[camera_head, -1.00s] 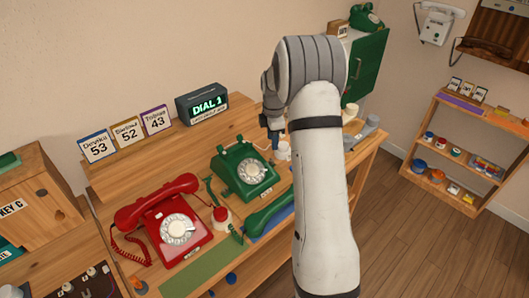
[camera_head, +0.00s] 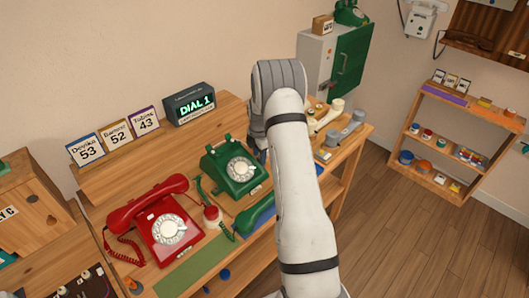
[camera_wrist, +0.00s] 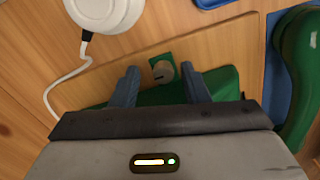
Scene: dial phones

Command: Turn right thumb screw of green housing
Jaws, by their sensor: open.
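The green housing (camera_head: 235,170) is the body of a green dial phone on the bench in the head view. In the wrist view part of the green housing (camera_wrist: 225,84) shows behind my fingers. A grey slotted thumb screw (camera_wrist: 163,72) sits on a small green tab beside the housing. My gripper (camera_wrist: 160,68) is open, with one blue fingertip on each side of the screw and visible gaps between. Its height above the screw is hard to tell. In the head view my arm hides most of the gripper and the screw.
The green handset (camera_wrist: 296,70) lies at the right of the wrist view. A white round object (camera_wrist: 105,12) with a white cable is at the top left. A red phone (camera_head: 160,222) stands left of the green one. Bare wood surrounds the green tab.

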